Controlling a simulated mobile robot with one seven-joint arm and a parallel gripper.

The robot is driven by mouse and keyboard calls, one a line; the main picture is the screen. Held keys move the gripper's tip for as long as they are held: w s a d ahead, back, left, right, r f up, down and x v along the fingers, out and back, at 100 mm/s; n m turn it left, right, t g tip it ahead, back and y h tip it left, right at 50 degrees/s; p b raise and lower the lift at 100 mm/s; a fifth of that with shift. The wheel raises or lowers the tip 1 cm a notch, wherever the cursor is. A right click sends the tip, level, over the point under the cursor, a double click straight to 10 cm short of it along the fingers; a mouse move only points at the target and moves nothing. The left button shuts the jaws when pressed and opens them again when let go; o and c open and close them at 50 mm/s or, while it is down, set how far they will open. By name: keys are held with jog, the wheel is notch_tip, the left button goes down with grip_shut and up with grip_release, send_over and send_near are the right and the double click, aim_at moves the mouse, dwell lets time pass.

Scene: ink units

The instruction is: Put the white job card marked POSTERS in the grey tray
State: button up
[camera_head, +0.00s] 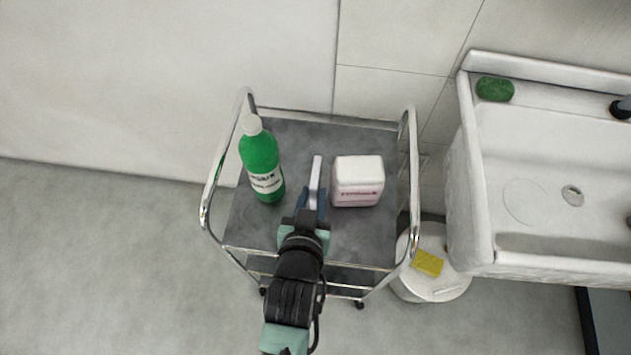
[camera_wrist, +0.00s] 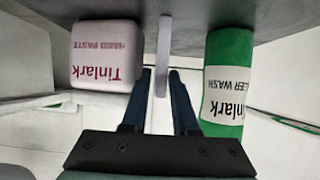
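A thin white slab-like thing (camera_head: 316,172) stands edge-on on the grey trolley top, between a green bottle and a white box. It may be the job card, but no POSTERS marking can be read from this edge. It also shows in the wrist view (camera_wrist: 163,50). My gripper (camera_head: 313,196) is over the trolley, its blue fingers either side of the slab's near end. In the wrist view the fingers (camera_wrist: 160,82) stand apart, with a narrow gap showing at the left of the slab. I see no separate grey tray.
The green bottle (camera_head: 260,165) stands close left and the white box (camera_head: 358,180) close right. Chrome rails (camera_head: 413,180) flank the trolley top (camera_head: 335,240). A sink (camera_head: 540,160) and a white bin (camera_head: 432,280) with a yellow sponge (camera_head: 427,263) are at right.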

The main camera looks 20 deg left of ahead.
jog(key=shift+b+x, duration=0.75)
jog(key=shift+x, duration=1.95)
jog(key=shift+r, duration=0.1)
grip_shut()
